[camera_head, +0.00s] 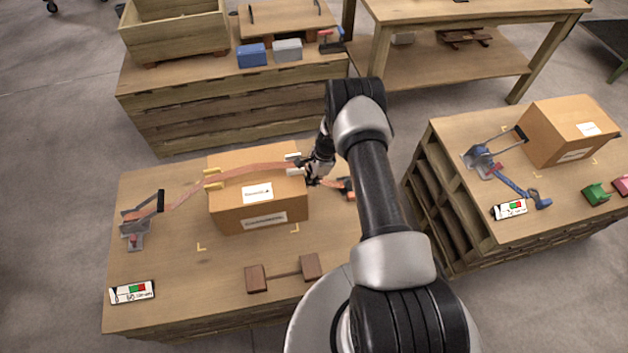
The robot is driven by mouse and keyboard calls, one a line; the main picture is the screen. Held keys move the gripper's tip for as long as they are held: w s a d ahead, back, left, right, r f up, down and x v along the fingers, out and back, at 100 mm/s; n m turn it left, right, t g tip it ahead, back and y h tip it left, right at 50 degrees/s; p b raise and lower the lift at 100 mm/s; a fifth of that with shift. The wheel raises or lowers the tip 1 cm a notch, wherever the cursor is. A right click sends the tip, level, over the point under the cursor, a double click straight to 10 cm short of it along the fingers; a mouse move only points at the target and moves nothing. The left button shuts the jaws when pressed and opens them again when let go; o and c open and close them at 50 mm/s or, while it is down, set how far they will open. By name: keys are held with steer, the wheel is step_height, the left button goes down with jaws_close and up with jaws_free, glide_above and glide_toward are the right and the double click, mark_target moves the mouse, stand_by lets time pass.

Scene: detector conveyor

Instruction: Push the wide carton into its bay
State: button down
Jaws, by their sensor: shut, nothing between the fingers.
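A brown carton (230,208) with white labels, which I take to be the wide one, sits on the left bench (180,295). An orange strap (250,168) runs across its top, with yellow and white edge pieces where it crosses the carton's edges. My gripper (311,181) is shut and empty at the carton's right side, near the white edge pieces. I cannot tell whether it touches the carton or the strap. Yellow corner marks (201,247) lie on the bench in front of the carton; the carton stands behind them.
A ratchet (135,222) holds the strap's left end. A wooden double-ended block (283,273) and a card (132,291) lie at the front.

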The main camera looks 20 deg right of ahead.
steer(key=a, duration=0.2)
steer(key=w+a+b, duration=0.1)
steer(key=a, duration=0.4)
steer(key=shift+w+a, duration=0.2)
steer(key=shift+w, duration=0.05)
steer(key=v, duration=1.2)
steer(key=shift+r, duration=0.15)
